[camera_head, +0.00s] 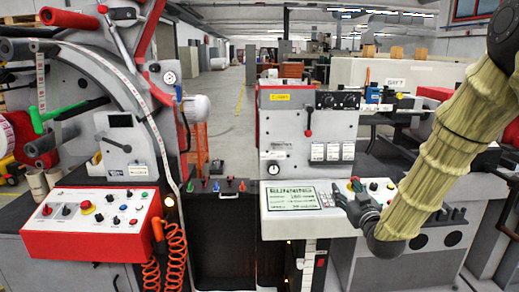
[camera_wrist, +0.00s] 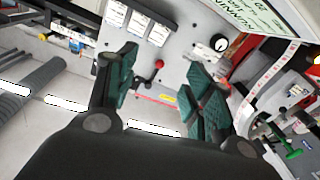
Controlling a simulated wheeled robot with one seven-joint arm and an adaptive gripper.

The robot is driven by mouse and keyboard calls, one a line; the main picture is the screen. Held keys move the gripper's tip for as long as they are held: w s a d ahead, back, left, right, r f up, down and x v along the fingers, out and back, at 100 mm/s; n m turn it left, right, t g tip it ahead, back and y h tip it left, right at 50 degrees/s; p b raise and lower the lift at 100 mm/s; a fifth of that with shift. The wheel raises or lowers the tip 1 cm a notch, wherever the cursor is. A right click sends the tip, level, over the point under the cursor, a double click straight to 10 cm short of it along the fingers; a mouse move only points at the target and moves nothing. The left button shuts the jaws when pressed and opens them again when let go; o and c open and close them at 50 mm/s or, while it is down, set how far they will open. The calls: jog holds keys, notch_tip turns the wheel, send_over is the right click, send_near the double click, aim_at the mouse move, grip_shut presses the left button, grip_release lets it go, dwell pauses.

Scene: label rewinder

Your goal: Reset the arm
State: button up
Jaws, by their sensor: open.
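My arm (camera_head: 440,150), in a ribbed tan sleeve, comes down from the upper right in the head view. My gripper (camera_head: 343,197) is at its lower end, in front of the white console with the label screen (camera_head: 292,197). In the wrist view my gripper (camera_wrist: 165,90) has its two green-padded fingers apart, with nothing between them. The grey machine panel shows behind the fingers, with a red-knobbed lever (camera_wrist: 158,66) and a round dial (camera_wrist: 219,43). I cannot tell whether the fingertips touch the console.
A red control box (camera_head: 92,222) with buttons stands at the left, with orange coiled cables (camera_head: 176,255) beside it. The label rewinder with its paper strip (camera_head: 150,125) rises behind. An upright grey panel (camera_head: 310,135) stands behind the console. An open aisle (camera_head: 232,110) runs back between the machines.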

jog(key=s+a+f+m+g, duration=0.1)
jog(key=s+f+g, duration=0.2)
jog(key=s+f, duration=0.55)
jog(key=s+a+f+g+h, duration=0.1)
jog(key=s+f+g, duration=0.25)
jog(key=f, duration=1.05)
jog(key=s+a+f+m+g, duration=0.1)
jog(key=s+f+g, duration=0.35)
jog(key=f, duration=0.75)
jog(key=s+f+g, duration=0.2)
jog(key=s+f, duration=0.3)
jog(key=s, duration=0.6)
jog(key=s+a+f+m+g, duration=0.1)
jog(key=s+f, duration=0.4)
jog(key=s, duration=0.7)
jog(key=s+f+g+h, duration=0.1)
jog(key=s+f+g, duration=0.3)
jog(key=s, duration=0.8)
jog(key=shift+a+f+m, duration=0.15)
jog(key=shift+f+m, duration=0.25)
jog(key=shift+f, duration=0.45)
